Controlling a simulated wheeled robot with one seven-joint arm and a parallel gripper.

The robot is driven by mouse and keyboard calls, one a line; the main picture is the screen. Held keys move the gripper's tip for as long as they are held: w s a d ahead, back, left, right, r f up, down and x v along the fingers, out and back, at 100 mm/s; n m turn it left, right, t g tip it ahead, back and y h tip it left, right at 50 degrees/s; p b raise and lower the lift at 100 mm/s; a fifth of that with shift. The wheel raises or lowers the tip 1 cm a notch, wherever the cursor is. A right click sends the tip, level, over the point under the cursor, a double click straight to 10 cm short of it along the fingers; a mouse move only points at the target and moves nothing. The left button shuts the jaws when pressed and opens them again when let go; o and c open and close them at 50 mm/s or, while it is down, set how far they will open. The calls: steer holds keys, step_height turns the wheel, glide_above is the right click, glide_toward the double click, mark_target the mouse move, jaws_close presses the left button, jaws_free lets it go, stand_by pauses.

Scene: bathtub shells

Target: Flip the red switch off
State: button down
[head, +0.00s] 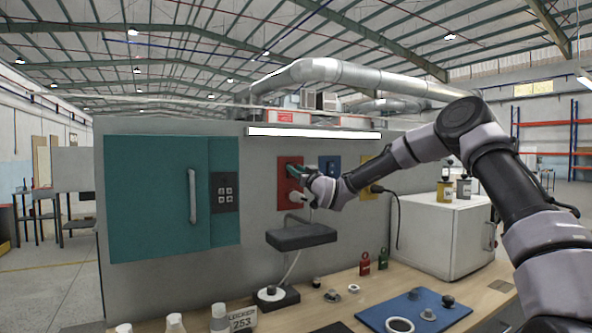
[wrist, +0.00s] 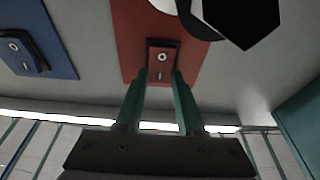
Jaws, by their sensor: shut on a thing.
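The red switch plate (head: 284,163) is on the grey wall panel, partly hidden by my gripper in the head view. In the wrist view the red plate (wrist: 130,35) fills the upper middle. In the head view my gripper (head: 292,171) reaches the plate from the right. I cannot tell which way the rocker is tipped.
A blue switch plate (head: 331,163) and a yellow plate (head: 368,184) with a black plug are to the right. A white plug (head: 296,196) is low on the red plate. A teal cabinet (head: 150,200) is left.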

stand_by(0.3)
steer(key=c, duration=0.5)
jaws_free()
steer(key=v, duration=1.1)
steer(key=shift+w+f, duration=0.1)
